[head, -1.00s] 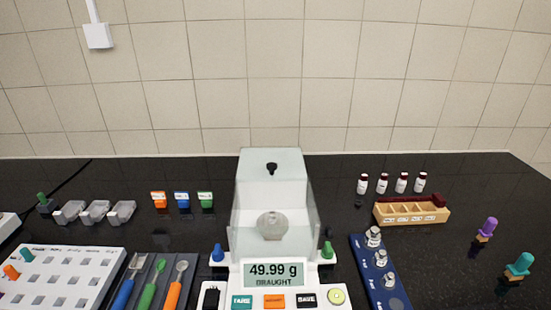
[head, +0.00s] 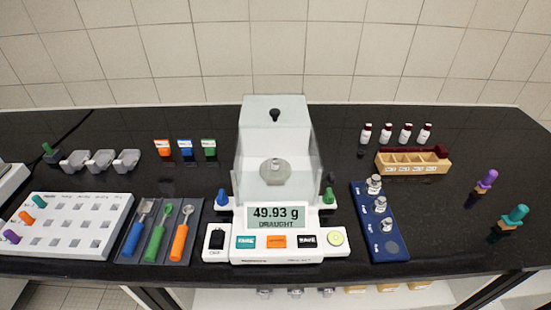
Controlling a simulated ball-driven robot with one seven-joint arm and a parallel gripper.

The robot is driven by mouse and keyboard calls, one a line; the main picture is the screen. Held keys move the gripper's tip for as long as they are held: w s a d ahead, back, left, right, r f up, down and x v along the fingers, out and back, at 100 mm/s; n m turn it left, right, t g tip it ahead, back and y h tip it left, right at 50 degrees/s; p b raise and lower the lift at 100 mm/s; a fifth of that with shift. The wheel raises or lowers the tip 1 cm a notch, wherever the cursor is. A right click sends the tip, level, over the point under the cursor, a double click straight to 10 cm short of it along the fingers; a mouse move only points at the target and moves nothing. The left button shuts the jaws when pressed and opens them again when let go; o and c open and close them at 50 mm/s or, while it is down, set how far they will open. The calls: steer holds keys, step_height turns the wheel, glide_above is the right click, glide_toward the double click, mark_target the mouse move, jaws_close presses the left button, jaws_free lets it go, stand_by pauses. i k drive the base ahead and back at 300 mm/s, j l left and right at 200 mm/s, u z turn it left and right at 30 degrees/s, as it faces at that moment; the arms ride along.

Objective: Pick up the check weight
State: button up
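The balance (head: 277,246) stands mid-bench, its display (head: 279,216) reading 49.93 g and DRAUGHT. Inside its glass shield (head: 252,135) a small silvery knobbed piece, which looks like a weight (head: 276,165), stands on the round grey pan (head: 262,178). A blue weight block (head: 365,222) to the right of the balance holds three silvery knobbed weights, at the back (head: 374,184), in the middle (head: 381,204) and nearer the front (head: 386,225). Its front round place (head: 391,247) is empty. I cannot read which one is the check weight. My gripper is not in view.
Left of the balance are a tool tray (head: 160,231) with three coloured-handled tools and a white holed rack (head: 65,224). A wooden box (head: 413,162) and several vials (head: 396,132) stand behind right. Purple (head: 487,180) and teal (head: 514,217) pieces stand far right. Black bench between is clear.

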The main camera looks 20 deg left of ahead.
mark_target(274, 164)
steer(key=i+l, duration=0.1)
steer(key=i+l+u, duration=0.15)
steer(key=u, duration=0.25)
steer(key=i+l+u, duration=0.25)
steer(key=u, duration=0.15)
steer(key=i+l, duration=0.05)
steer(key=i, duration=0.05)
